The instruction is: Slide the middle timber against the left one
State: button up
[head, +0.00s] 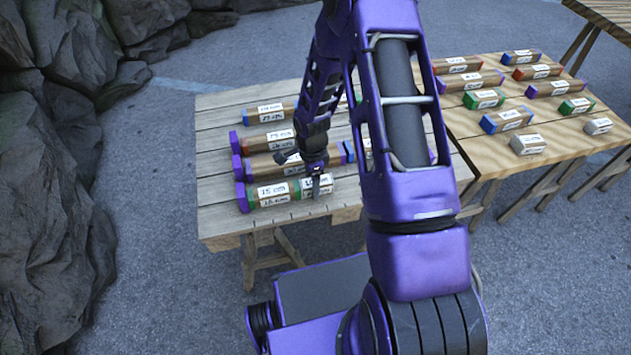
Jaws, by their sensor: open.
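Several labelled timbers lie in rows on the plank table (222,222). In the front row, a green-ended timber (270,196) labelled 15 cm lies beside a purple end block (242,197). A second green-ended timber (307,189) lies just to its right, under my gripper (317,190). They look end to end or nearly so; I cannot tell whether they touch. My gripper points down, open, with its fingers at the second timber. My arm hides the right part of the rows, so which timber is the middle one is unclear.
Behind lie a timber row with a purple block (237,168), a red-ended row (262,142) and a short timber (265,113). A second table (468,140) on the right carries several separate timbers. Rocks (45,200) stand at the left.

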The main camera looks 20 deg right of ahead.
jog(key=shift+o, duration=0.4)
jog(key=shift+d, duration=0.25)
jog(key=shift+r, duration=0.3)
notch_tip(320, 180, up, 17)
jog(key=p, duration=0.2)
